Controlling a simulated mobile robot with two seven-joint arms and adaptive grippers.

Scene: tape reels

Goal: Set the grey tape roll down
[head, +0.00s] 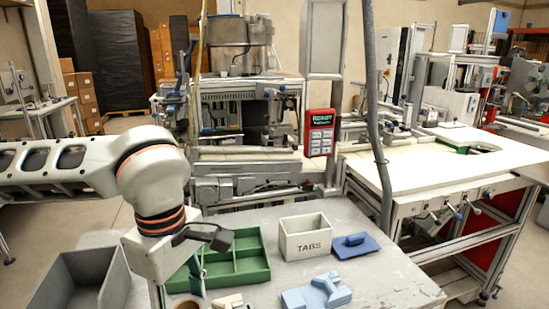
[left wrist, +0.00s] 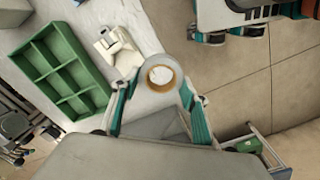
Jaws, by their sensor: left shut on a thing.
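My left gripper (left wrist: 159,80) is shut on a tape roll (left wrist: 160,73), with its teal fingers on either side of it. In the left wrist view the roll shows as a greyish-tan ring with a pale opening. In the head view my left gripper (head: 193,280) points down in front of the green tray, and a brownish part of a roll (head: 187,303) shows at the bottom edge. I cannot tell whether the held roll touches the table.
The green divided tray (head: 238,262) stands close by, and a whitish object (left wrist: 118,45) lies beside it. A TABS box (head: 305,238), a blue block (head: 355,245) and a light blue piece (head: 316,292) are to the right. A grey bin (head: 80,280) is at left.

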